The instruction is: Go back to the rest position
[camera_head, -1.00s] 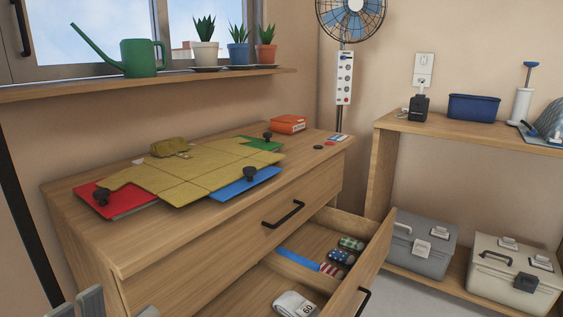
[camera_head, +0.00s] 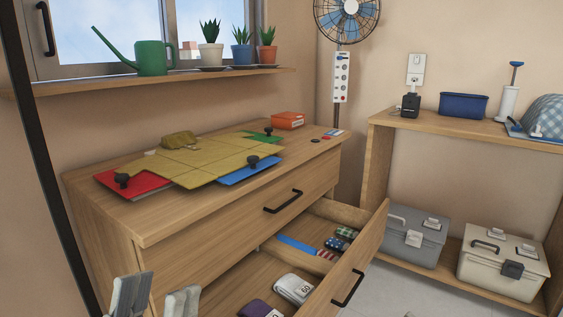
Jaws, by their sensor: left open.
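My left gripper (camera_head: 157,298) shows at the bottom left of the head view, its two grey fingers apart and nothing between them. It is in front of the wooden dresser (camera_head: 215,262), left of the open drawer (camera_head: 348,288). My right gripper is not in view. The drawer holds a white folded item (camera_head: 293,288), a purple item (camera_head: 256,309) and rolled patterned socks (camera_head: 338,243).
The open drawer juts out toward the right. A wooden shelf (camera_head: 470,130) at the right holds a grey box (camera_head: 415,235) and a cream box (camera_head: 503,268) below. A fan (camera_head: 346,17) stands in the corner. A sill (camera_head: 180,82) with a watering can (camera_head: 152,57) and plants is above.

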